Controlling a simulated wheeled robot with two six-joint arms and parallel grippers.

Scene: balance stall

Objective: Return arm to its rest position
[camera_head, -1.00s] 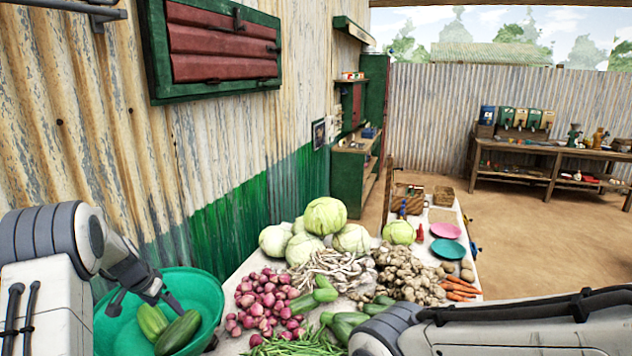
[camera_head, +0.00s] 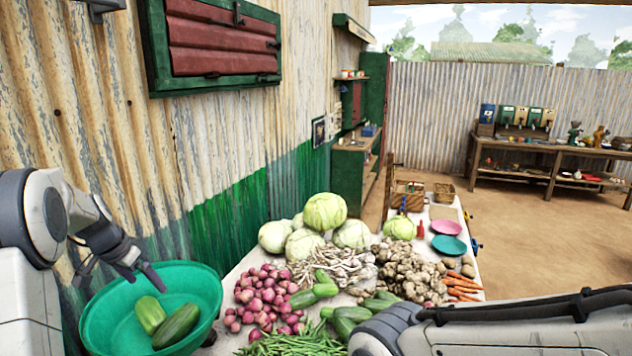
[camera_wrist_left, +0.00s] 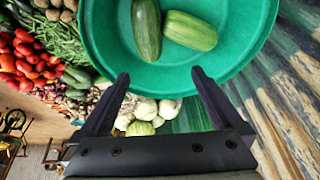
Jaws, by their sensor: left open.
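My left gripper (camera_head: 122,277) is open and empty, above the left rim of a green bowl (camera_head: 204,284) at the lower left of the head view. In the left wrist view, the two dark fingers of the left gripper (camera_wrist_left: 158,90) stand wide apart with nothing between them. Two green cucumbers lie inside the bowl: a lighter one (camera_head: 150,313) and a darker one (camera_head: 176,327). Both also show in the left wrist view. My right arm crosses the lower right of the head view; its gripper is out of sight.
A table holds red onions (camera_head: 262,298), cabbages (camera_head: 324,211), ginger (camera_head: 405,272), carrots (camera_head: 463,286) and green beans (camera_head: 300,343). A pink plate (camera_head: 446,228) and a teal plate (camera_head: 449,245) lie farther back. A corrugated wall (camera_head: 100,130) rises close on the left.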

